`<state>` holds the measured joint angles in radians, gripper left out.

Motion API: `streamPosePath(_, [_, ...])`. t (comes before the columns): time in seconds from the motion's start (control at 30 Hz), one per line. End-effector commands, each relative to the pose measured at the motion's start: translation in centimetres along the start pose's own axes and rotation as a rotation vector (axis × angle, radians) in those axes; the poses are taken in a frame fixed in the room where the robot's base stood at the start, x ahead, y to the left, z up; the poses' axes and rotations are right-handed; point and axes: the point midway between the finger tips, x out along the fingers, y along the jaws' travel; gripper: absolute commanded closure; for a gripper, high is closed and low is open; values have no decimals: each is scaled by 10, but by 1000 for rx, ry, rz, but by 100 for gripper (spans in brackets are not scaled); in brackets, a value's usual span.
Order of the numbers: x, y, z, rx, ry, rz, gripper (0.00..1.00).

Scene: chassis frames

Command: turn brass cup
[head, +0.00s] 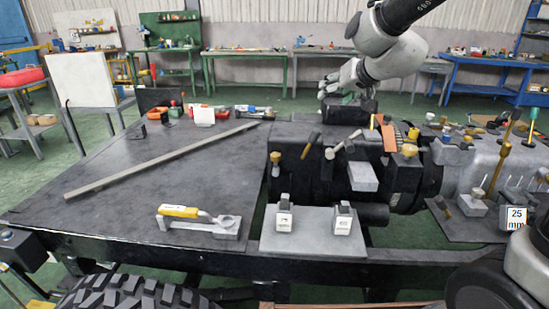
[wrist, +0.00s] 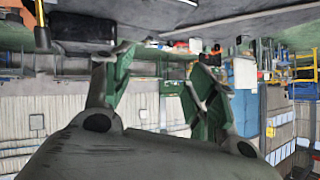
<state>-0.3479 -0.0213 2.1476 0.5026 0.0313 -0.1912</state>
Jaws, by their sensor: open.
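Several small brass-coloured pieces stand on the dark machine block, one at its front left (head: 276,158) and one at its right (head: 409,150). I cannot tell for sure which of them is the brass cup. My gripper (head: 330,90) hangs at the end of my arm over the back of the block, above and behind these pieces and apart from them. In the wrist view my gripper (wrist: 160,85) has its two green-grey fingers spread wide, with nothing between them. A yellow-and-black upright piece (wrist: 41,30) shows at the upper left there, outside the fingers.
A long grey bar (head: 160,160) lies across the dark table. A yellow-handled tool (head: 190,212) rests on a grey holder at the front. Two small blocks stand on a grey plate (head: 312,243). A tall brass rod (head: 506,150) rises at the right. The table's left part is mostly clear.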

Motion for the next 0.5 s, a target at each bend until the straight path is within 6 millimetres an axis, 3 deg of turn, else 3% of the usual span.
streamPosePath(0.03, [24,-11,-2,5,26,-1,42])
streamPosePath(0.27, [115,-49,-7,38,185,43,42])
streamPosePath(0.5, [194,-79,25,50,337,154,42])
